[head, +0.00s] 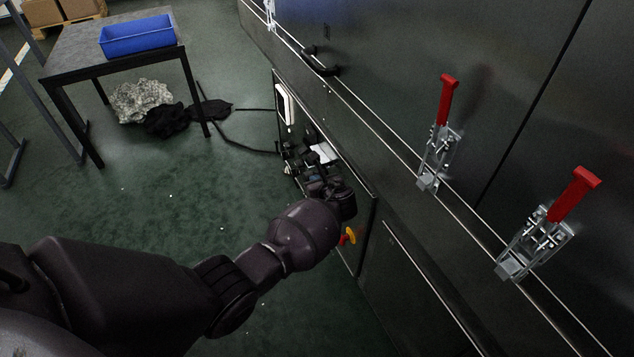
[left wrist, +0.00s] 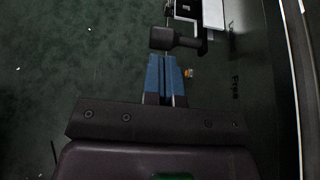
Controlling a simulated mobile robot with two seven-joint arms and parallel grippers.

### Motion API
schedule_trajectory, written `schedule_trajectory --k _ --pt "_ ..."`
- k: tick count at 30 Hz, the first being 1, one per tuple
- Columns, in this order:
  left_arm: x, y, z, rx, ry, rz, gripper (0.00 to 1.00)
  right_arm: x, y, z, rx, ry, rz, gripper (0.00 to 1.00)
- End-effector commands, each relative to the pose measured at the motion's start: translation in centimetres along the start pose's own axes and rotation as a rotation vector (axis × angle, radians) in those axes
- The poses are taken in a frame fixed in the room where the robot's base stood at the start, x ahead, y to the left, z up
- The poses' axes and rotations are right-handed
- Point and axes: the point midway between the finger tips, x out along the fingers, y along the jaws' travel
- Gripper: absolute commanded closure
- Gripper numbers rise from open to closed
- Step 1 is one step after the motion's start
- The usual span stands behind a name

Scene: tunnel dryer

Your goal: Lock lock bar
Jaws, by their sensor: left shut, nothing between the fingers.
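My left gripper (head: 312,178) is beside the dark machine's lower side panel, partly hidden by my own wrist. In the left wrist view its blue fingers (left wrist: 164,72) are shut with nothing between them. A black rounded bar or handle (left wrist: 176,40) lies just ahead of the fingertips; I cannot tell whether they touch it. I cannot tell for sure that this is the lock bar. Two toggle clamps with red handles, one nearer the middle (head: 447,100) and one at the right (head: 574,196), stand upright on the machine front. My right gripper is not in view.
A white plate (head: 323,152) and a white-faced box (head: 285,104) are on the panel by my gripper. A yellow-red knob (head: 348,236) is below my wrist. A table (head: 75,57) with a blue bin (head: 137,37) stands back left. Green floor between is mostly clear.

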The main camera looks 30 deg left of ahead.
Motion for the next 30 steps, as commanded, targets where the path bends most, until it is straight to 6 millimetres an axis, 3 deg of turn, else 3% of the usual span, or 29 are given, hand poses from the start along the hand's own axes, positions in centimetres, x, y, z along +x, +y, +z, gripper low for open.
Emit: schedule_trajectory --k 1,6,15,30 --pt "-0.8 -0.1 0.9 -0.005 -0.005 -0.004 1.00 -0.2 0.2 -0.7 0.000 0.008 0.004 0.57" --pt "-4.5 -0.3 1.3 -0.008 -0.008 -0.007 1.00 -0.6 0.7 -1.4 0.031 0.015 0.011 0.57" --pt "-9.1 -0.1 0.7 -0.004 -0.004 -0.004 1.00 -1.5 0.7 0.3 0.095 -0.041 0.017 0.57" --pt "-10.1 0.0 0.0 0.001 0.000 0.000 1.00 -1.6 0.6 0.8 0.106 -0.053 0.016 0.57"
